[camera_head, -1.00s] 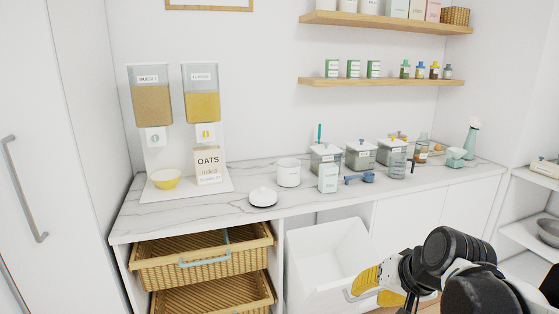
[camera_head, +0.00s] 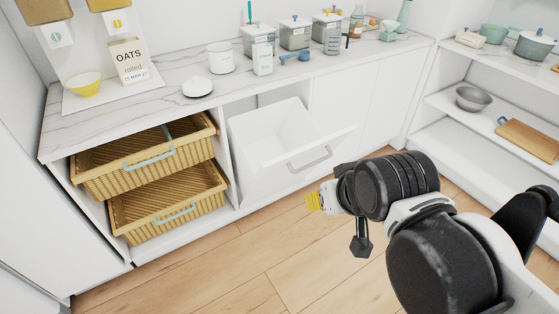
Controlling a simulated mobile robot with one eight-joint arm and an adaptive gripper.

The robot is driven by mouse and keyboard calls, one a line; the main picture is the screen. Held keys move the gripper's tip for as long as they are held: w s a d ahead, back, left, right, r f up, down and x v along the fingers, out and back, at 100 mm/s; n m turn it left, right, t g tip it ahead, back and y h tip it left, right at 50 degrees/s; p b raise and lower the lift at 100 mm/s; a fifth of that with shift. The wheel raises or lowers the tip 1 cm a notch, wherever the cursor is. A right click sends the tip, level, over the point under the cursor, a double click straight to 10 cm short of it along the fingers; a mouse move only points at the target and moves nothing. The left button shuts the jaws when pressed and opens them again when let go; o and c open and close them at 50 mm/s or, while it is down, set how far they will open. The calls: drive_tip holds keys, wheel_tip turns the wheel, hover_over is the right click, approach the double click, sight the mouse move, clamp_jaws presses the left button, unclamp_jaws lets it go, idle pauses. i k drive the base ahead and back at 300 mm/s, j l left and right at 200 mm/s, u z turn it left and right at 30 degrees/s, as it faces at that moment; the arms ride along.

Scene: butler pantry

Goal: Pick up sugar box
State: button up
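A small upright pale box (camera_head: 263,60) stands at the front of the marble counter (camera_head: 160,104), before a lidded grey canister (camera_head: 256,36). Its label is too small to read, so I cannot tell if it is the sugar box. The other carton there reads OATS (camera_head: 129,62). My gripper (camera_head: 315,201) is low in front of the cabinets, to the right of and well below the pale box, touching nothing visible.
A white tilt-out bin (camera_head: 300,150) hangs open below the counter. Two wicker drawers (camera_head: 150,158) stick out at left. A white pot (camera_head: 220,57), a white lid (camera_head: 197,87) and a blue scoop (camera_head: 296,57) lie near the pale box. The wooden floor (camera_head: 300,265) is clear.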

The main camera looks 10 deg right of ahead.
sight(262, 54)
drive_tip(key=i+l+u, duration=0.15)
drive_tip(key=i+u, duration=0.2)
drive_tip(key=i, duration=0.15)
drive_tip(key=i+l+u, duration=0.35)
drive_tip(key=i, duration=0.2)
drive_tip(key=i+l+u, duration=0.35)
drive_tip(key=i+j, duration=0.05)
drive_tip(key=i, duration=0.05)
